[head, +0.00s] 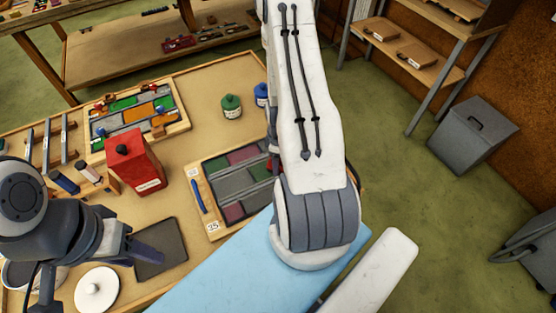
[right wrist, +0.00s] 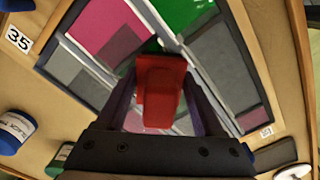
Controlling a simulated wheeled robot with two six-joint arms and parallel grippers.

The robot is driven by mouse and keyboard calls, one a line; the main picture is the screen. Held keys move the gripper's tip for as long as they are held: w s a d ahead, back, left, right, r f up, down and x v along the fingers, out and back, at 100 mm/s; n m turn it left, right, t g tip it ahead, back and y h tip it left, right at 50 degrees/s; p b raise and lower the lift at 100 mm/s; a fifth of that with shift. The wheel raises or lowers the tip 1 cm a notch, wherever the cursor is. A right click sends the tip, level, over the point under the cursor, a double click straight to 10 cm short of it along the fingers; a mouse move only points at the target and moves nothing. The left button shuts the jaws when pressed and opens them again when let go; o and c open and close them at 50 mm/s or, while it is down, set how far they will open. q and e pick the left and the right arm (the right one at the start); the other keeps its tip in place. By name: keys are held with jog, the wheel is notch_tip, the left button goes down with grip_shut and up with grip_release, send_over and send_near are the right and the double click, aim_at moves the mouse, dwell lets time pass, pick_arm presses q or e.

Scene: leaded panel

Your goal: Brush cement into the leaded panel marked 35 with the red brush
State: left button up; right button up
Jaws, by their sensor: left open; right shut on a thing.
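The leaded panel marked 35 (head: 217,171) lies flat in a wooden frame on the bench, its number tag (head: 213,226) at the near corner. My right arm covers its right side in the head view. In the right wrist view the panel (right wrist: 205,62) shows magenta, green and grey panes between pale lead lines, with the 35 tag (right wrist: 18,38) upper left. My right gripper (right wrist: 160,98) is shut on the red brush (right wrist: 160,75), over the panel. I cannot tell whether its bristles touch the glass. My left gripper (head: 148,247) is open and empty near a dark pad (head: 172,240).
A red container (head: 134,165) stands left of the panel, before another framed panel (head: 135,112). Green (head: 231,108) and blue (head: 261,94) bottles stand behind. A white lidded pot (head: 97,292) sits at the near left. A blue stick (head: 197,196) lies on the frame's left edge.

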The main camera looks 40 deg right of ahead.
jog(key=shift+s, duration=0.1)
jog(key=shift+s+a, duration=0.2)
jog(key=shift+s, duration=0.4)
jog(key=shift+s+a+b, duration=0.25)
jog(key=shift+s+b, duration=0.05)
jog(key=shift+s, duration=0.5)
jog(key=shift+s, duration=0.1)
jog(key=shift+s+a, duration=0.2)
jog(key=shift+s, duration=0.5)
jog(key=shift+s+a, duration=0.2)
jog(key=shift+s, duration=0.45)
jog(key=shift+s, duration=0.15)
jog(key=shift+s+a+b, duration=0.25)
jog(key=shift+s, duration=0.4)
jog(key=shift+s+a+b, duration=0.2)
jog(key=shift+s, duration=0.45)
